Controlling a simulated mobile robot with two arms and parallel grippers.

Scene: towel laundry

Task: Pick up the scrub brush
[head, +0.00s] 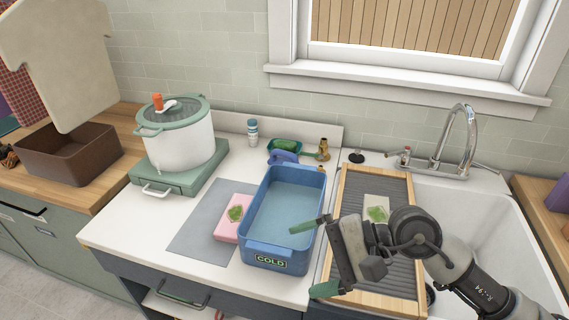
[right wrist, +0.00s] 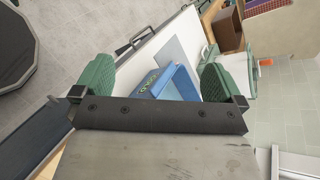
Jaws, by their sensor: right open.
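A small blue-purple item (head: 284,157), which looks like the scrub brush, lies at the back of the white counter; it is too small to be sure. It sits against a teal dish (head: 270,147) with a green block (head: 286,144) in it. My right gripper (head: 316,257) is open over the front right corner of the blue COLD basin, well nearer than the brush. In the right wrist view, its green fingers (right wrist: 158,80) are wide apart with nothing held between them; the brush cannot be made out there. My left gripper is not in view.
The blue basin (head: 257,252) stands between my right gripper and the blue-purple item. A brass figure (head: 323,149) and a blue-white bottle (head: 252,132) stand close by it. A wood-framed drainboard (head: 345,190), a sink tap (head: 467,125) and a white pot (head: 186,146) flank the area.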

